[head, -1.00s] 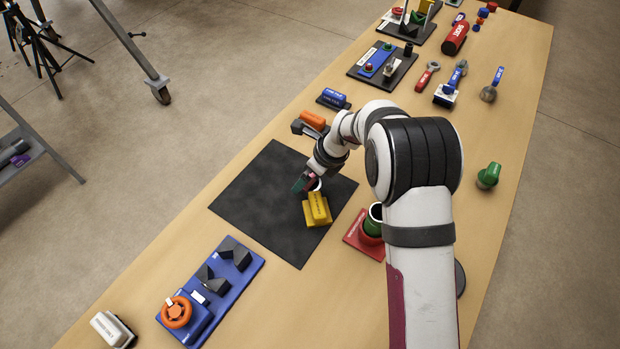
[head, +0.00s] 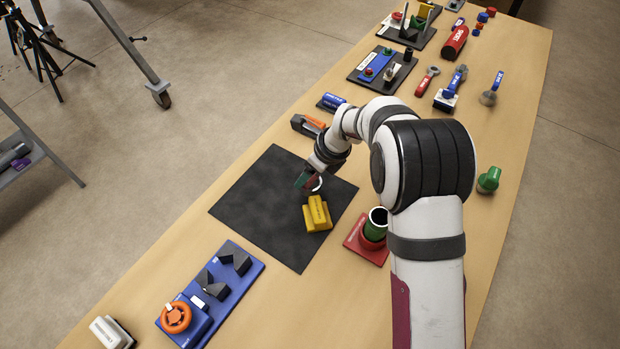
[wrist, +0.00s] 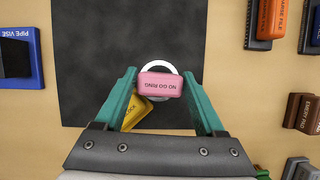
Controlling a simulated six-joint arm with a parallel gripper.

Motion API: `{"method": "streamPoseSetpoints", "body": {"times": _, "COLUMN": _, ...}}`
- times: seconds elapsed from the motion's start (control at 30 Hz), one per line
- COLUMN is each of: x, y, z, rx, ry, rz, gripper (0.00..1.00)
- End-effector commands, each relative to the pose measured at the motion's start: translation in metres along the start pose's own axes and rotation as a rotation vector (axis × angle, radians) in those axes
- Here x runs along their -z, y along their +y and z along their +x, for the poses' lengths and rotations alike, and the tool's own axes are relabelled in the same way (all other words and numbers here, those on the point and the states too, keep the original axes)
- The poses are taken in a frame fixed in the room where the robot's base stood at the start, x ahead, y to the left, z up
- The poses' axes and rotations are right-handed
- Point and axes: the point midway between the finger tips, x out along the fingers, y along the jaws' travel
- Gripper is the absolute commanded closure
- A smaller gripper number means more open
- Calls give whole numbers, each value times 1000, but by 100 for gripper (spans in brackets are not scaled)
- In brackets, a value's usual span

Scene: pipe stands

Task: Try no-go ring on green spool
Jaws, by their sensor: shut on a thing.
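The no-go ring is a white ring with a pink handle block marked NO GO RING (wrist: 161,85). My gripper (wrist: 160,76) is shut on that handle, with one teal finger on each side. In the head view the ring (head: 315,184) shows beside my gripper (head: 307,179), above the black mat near the yellow block. The green spool (head: 374,231) stands upright in a red stand (head: 355,241), right of the mat and apart from the ring. My arm hides part of the stand's surroundings.
A yellow block (head: 317,214) sits on the black mat (head: 255,205); the ring partly covers it in the wrist view. A blue pipe vise base (head: 235,286) lies at lower left. Orange and blue tools stand beyond the mat. The mat's left part is clear.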

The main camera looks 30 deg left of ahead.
Motion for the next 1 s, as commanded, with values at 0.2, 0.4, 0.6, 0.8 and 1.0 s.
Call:
{"method": "streamPoseSetpoints", "body": {"times": 0.2, "x": -22, "y": -1, "z": -52, "rx": 3, "ry": -3, "rz": -1, "gripper": 92}}
{"method": "streamPoseSetpoints", "body": {"times": 0.4, "x": -8, "y": -7, "z": -97, "rx": 15, "ry": -2, "rz": 31, "gripper": 92}}
{"method": "streamPoseSetpoints", "body": {"times": 0.6, "x": 55, "y": -7, "z": -164, "rx": 49, "ry": -1, "rz": 112, "gripper": 92}}
{"method": "streamPoseSetpoints", "body": {"times": 0.8, "x": 107, "y": 12, "z": -210, "rx": 76, "ry": -1, "rz": 179, "gripper": 92}}
{"method": "streamPoseSetpoints", "body": {"times": 1.0, "x": 120, "y": 18, "z": -211, "rx": 77, "ry": 0, "rz": 192, "gripper": 92}}
